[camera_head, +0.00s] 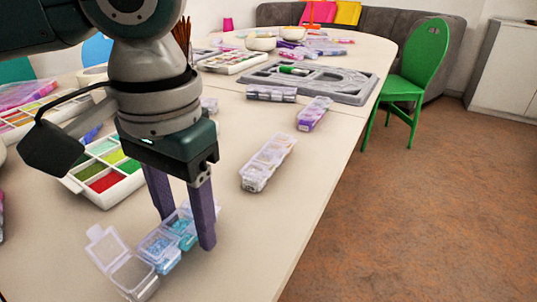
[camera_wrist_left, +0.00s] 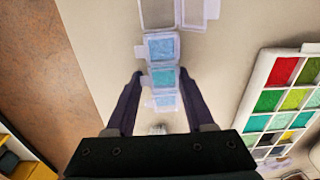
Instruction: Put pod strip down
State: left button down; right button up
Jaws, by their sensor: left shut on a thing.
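The pod strip (camera_head: 159,251) is a row of clear plastic pods, some with blue and teal beads, at the lower left of the head view. Its near pod looks empty, with its lid (camera_head: 106,247) flipped open. My left gripper (camera_head: 187,230) points down and is shut on the pod strip, one finger on each side. The strip also shows between the fingers in the left wrist view (camera_wrist_left: 162,49). It is at or very near the table surface; I cannot tell whether it touches. My right gripper is not in view.
Other pod strips lie on the white table (camera_head: 250,235): one with pale beads (camera_head: 268,163), a purple one (camera_head: 314,114) and another behind (camera_head: 271,93). A palette of coloured compartments (camera_head: 75,185) stands left, a grey board (camera_head: 345,88) at the back. The table's right edge is clear.

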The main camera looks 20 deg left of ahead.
aim_at(189, 221)
pick_arm(q)
jog(key=shift+f, duration=0.5)
jog(key=shift+c, duration=1.3)
grip_release()
notch_tip(189, 221, up, 12)
jog(key=p, duration=0.5)
jog(key=shift+d, duration=0.2)
